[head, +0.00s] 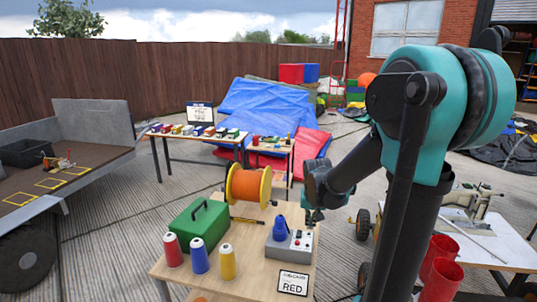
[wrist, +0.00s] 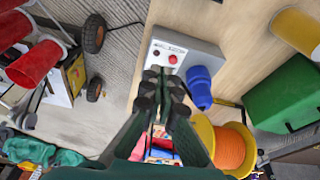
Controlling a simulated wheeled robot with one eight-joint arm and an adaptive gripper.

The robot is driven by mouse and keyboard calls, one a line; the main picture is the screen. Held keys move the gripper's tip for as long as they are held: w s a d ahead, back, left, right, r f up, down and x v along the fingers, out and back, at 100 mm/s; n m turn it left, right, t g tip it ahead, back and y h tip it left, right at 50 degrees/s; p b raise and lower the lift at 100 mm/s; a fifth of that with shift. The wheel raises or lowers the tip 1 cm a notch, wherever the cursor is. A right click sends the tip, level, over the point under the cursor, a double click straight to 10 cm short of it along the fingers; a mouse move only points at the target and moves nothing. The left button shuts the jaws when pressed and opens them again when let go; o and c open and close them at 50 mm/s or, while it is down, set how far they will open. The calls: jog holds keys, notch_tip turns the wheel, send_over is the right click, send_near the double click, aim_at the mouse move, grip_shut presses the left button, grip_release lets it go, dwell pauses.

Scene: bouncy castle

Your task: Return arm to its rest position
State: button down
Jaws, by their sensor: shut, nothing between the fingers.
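My teal and black arm rises at the right of the head view and reaches left over the wooden table (head: 190,272). My gripper (head: 314,217) hangs by the far right corner of the grey control box (head: 290,248). In the wrist view my gripper (wrist: 163,78) is shut and empty, with its fingertips in front of the box (wrist: 190,50) and its red button (wrist: 172,59). I cannot tell whether the fingertips touch the box. A blue cone-like object (head: 280,229) stands at the box; it also shows in the wrist view (wrist: 199,86).
Red buckets (head: 441,268) stand at right. A flatbed trailer (head: 95,150) is at left.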

jog(key=s+d+f+n, duration=0.1)
jog(key=s+f, duration=0.1)
jog(key=s, duration=0.7)
jog(key=s+d+f+n+t, duration=0.1)
jog(key=s+f, duration=0.1)
jog(key=s, duration=0.6)
jog(key=shift+s, duration=0.35)
